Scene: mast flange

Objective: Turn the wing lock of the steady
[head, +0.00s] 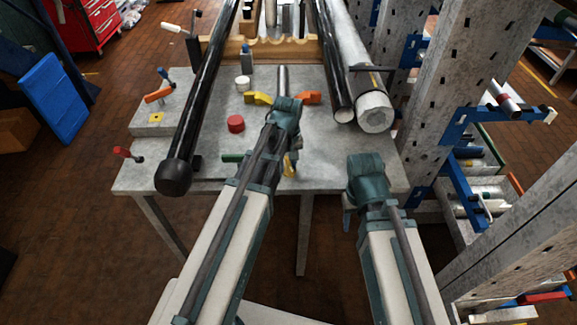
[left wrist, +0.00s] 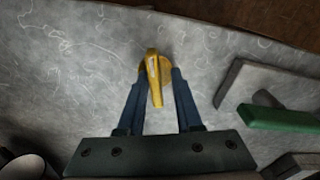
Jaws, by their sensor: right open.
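A yellow wing lock (left wrist: 154,82) stands on the grey tabletop in the left wrist view. A yellow part, apparently the same lock, shows beside my left arm in the head view (head: 288,167). My left gripper (left wrist: 159,74) has its two blue fingers on either side of the wing, with a narrow gap visible on each side. In the head view my left gripper (head: 291,152) points down at the table, its fingers mostly hidden by the arm. My right gripper (head: 347,213) is open and empty, near the table's front edge. The steady's body is largely hidden.
A green bar (left wrist: 275,117) lies right of the lock in the left wrist view. A red disc (head: 236,124) and white cap (head: 243,83) stand on the table (head: 205,140). A long black tube (head: 205,110) crosses the left side. A steel rack (head: 455,80) stands at right.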

